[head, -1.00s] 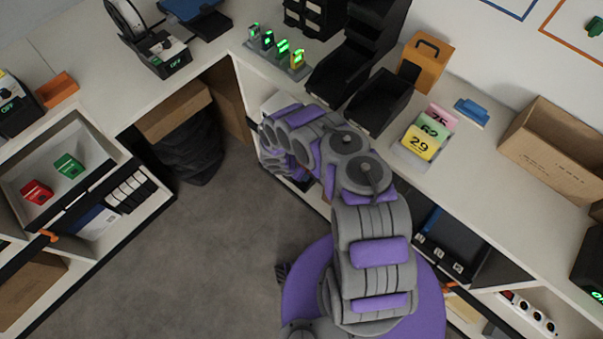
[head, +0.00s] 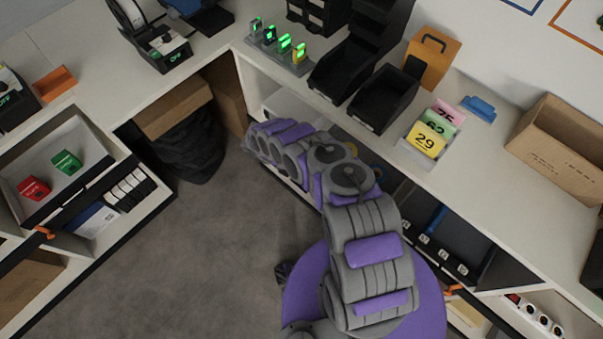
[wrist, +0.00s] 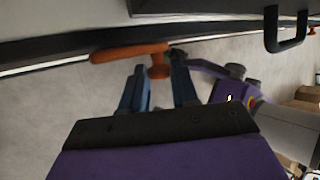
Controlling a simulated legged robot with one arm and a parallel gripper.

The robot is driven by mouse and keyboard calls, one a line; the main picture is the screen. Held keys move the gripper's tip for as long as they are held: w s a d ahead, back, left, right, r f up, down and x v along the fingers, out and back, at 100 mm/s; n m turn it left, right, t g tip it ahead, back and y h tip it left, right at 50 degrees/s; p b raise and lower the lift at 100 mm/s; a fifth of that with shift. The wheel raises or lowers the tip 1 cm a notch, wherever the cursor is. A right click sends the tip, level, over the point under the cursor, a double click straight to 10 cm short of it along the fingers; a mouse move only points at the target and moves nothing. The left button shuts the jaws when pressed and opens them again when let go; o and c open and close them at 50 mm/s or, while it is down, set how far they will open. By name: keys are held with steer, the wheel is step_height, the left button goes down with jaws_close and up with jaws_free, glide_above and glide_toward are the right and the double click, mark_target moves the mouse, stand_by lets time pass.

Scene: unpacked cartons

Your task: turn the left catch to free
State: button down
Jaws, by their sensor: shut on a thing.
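In the wrist view an orange catch (wrist: 130,53) lies roughly level along a dark edge, its long handle reaching left. Its short round stub (wrist: 158,70) sits between the two blue fingers of my gripper (wrist: 159,72), which is shut on the catch. In the head view my arm hides the gripper and the catch it holds, at the front of the right-hand counter. Another orange catch (head: 454,289) shows at the lower right on that counter's front. A further orange piece (head: 45,232) is on the left shelf unit.
A dark handle (wrist: 286,30) juts out at the upper right of the wrist view. Black bins (head: 382,98), number cards (head: 426,140) and a carton (head: 560,148) stand on the right counter. The grey floor (head: 190,250) left of my base is clear.

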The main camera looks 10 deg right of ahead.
steer(key=shift+w+a, duration=0.1)
steer(key=shift+w, duration=0.15)
steer(key=c, duration=1.2)
jaws_free()
steer(key=o, duration=0.3)
steer(key=shift+s, duration=0.1)
steer(key=shift+o, duration=0.2)
steer(key=p+v, duration=0.3)
steer(key=v, duration=1.4)
steer(key=shift+a, duration=0.15)
steer(key=shift+r, duration=0.15)
